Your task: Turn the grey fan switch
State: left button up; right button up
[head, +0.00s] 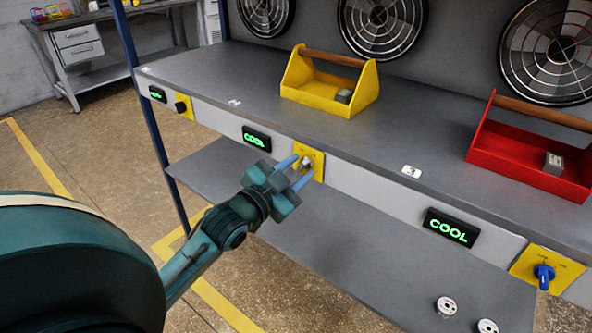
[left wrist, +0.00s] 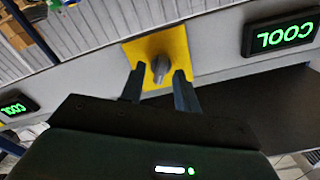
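The grey fan switch (head: 305,162) is a small knob on a yellow plate (head: 318,160) on the front edge of the bench, below the yellow toolbox. My left gripper (head: 296,172) is at the plate with its two blue fingers apart, one on each side of the knob. In the left wrist view the grey switch (left wrist: 160,68) shows between and just beyond the fingertips (left wrist: 160,78). I cannot tell whether the fingers touch it. A green COOL display (head: 256,138) is to the left of the switch. My right gripper is not in view.
A black switch (head: 181,106) is further left and a blue switch (head: 544,275) is at the right, each on a yellow plate. A yellow toolbox (head: 300,85) and a red toolbox (head: 500,150) stand on the bench. A lower shelf (head: 330,245) runs beneath.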

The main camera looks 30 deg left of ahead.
pick_arm(q)
jog(key=shift+c, duration=0.4)
grip_shut()
